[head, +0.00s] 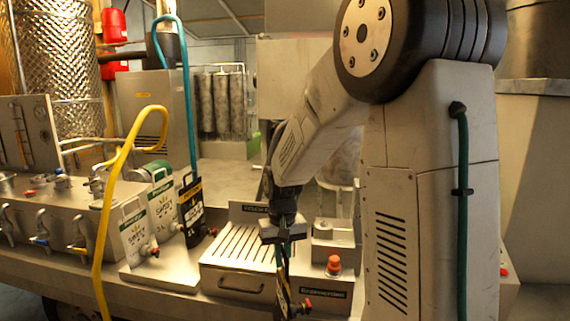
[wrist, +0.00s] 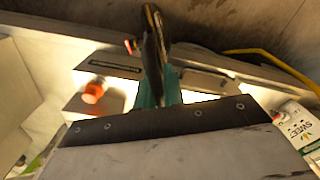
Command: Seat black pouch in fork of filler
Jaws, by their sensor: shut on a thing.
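My gripper (head: 281,252) is shut on a dark pouch (head: 284,290), seen nearly edge-on, with a red tap at its lower right. The pouch hangs in front of the filler box's front edge. In the wrist view the teal fingers (wrist: 160,92) grip the dark pouch (wrist: 153,45) near the top middle. The filler (head: 325,262), with an orange-red button (head: 333,264), is just right of the gripper; the button also shows in the wrist view (wrist: 93,92). I cannot make out the fork. Another black pouch (head: 191,210) stands upright on the left.
Two white pouches (head: 133,238) stand beside the black one on a light tray (head: 160,277). A slatted drip box (head: 225,257) with a drawer handle is left of my gripper. A yellow hose (head: 106,210) and a teal hose (head: 188,90) hang at the left.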

